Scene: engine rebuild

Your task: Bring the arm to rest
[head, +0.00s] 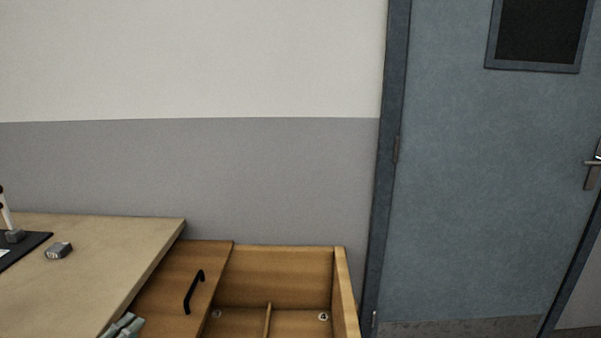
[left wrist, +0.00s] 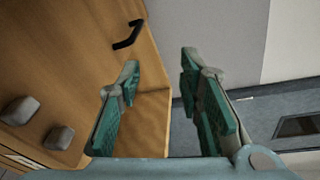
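My left gripper (head: 125,326) shows only in part at the bottom edge of the head view, by the table's right edge. In the left wrist view the left gripper (left wrist: 159,70) is open, its green-padded fingers wide apart with nothing between them. A wooden box (head: 341,290) stands right of the table. A wooden panel (head: 180,280) with a black handle (head: 194,291) covers its left part, and the right part is open. The handle also shows in the left wrist view (left wrist: 128,35), beyond the fingertips and apart from them. My right gripper is in neither view.
The table (head: 120,250) bears a small grey metal block (head: 58,250) and a dark mat (head: 25,246). The box's open part has a divider (head: 267,320) and round number markers. Grey knobs (left wrist: 20,110) show in the left wrist view. A blue door (head: 480,190) stands at right.

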